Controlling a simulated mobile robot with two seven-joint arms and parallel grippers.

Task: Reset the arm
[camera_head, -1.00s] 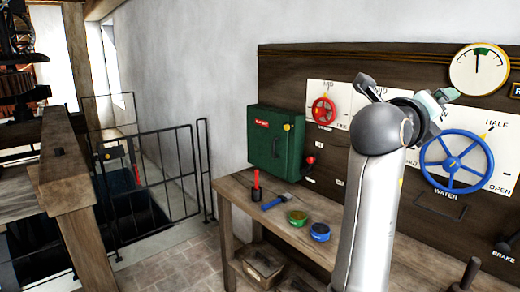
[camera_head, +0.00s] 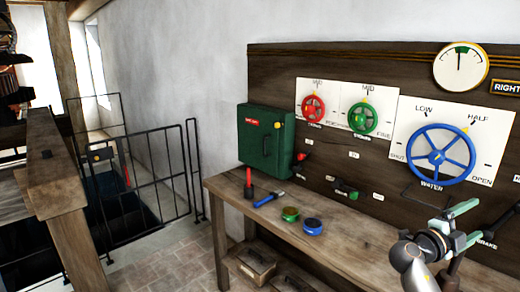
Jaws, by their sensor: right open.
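My right arm comes in at the lower right, in front of the bench. Its gripper (camera_head: 462,224) is open and empty, with greenish fingers apart. It shows in front of the lower part of the wall panel, below the blue WATER wheel (camera_head: 440,158), and seems apart from it. My left gripper is not in view.
A wooden bench (camera_head: 340,248) carries a red-handled tool (camera_head: 248,182), a blue-handled tool (camera_head: 269,199), a green tin (camera_head: 290,214) and a blue tin (camera_head: 313,227). The panel (camera_head: 390,70) holds a red wheel (camera_head: 313,109), a green wheel (camera_head: 363,118) and a gauge (camera_head: 461,67). A green box (camera_head: 266,140) hangs at left.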

